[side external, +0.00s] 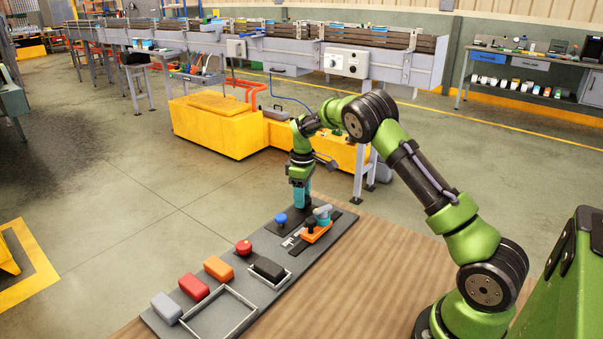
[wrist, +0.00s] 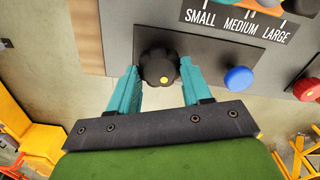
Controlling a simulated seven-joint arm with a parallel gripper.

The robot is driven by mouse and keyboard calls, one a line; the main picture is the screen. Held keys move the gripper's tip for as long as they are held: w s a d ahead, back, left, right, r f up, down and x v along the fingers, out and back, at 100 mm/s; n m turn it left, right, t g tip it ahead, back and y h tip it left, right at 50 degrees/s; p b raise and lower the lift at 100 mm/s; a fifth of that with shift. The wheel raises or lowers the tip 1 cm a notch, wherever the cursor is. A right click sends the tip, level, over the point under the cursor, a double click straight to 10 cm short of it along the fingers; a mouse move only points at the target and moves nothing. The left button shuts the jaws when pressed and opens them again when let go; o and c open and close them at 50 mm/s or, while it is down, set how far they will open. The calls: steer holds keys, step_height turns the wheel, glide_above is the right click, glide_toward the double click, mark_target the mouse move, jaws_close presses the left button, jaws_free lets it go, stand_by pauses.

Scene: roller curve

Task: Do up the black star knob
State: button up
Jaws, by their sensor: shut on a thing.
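The black star knob (wrist: 156,62) sits on a dark grey plate in the wrist view, with a small yellow dot near its lower edge. My gripper (wrist: 160,68) is shut on it, with one teal finger on each side. In the side external view my gripper (side external: 301,197) points down at the far end of the board, and the knob is hidden there by the fingers.
A blue knob (wrist: 239,79) stands close to the right in the wrist view, with a red one (wrist: 306,89) beyond. On the board (side external: 262,233) are an orange lever fixture (side external: 316,232), a red button (side external: 243,247), several blocks and an empty frame (side external: 218,314).

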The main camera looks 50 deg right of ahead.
steer(key=m, duration=0.8)
steer(key=shift+d, duration=0.1)
steer(key=m, duration=0.4)
steer(key=shift+r, duration=0.15)
steer(key=m, duration=0.4)
steer(key=shift+d, duration=0.1)
steer(key=m, duration=0.5)
steer(key=shift+m, duration=0.3)
steer(key=shift+s+d+m, duration=0.1)
steer(key=shift+m, duration=1.7)
steer(key=o, duration=0.8)
steer(key=shift+o, duration=1.3)
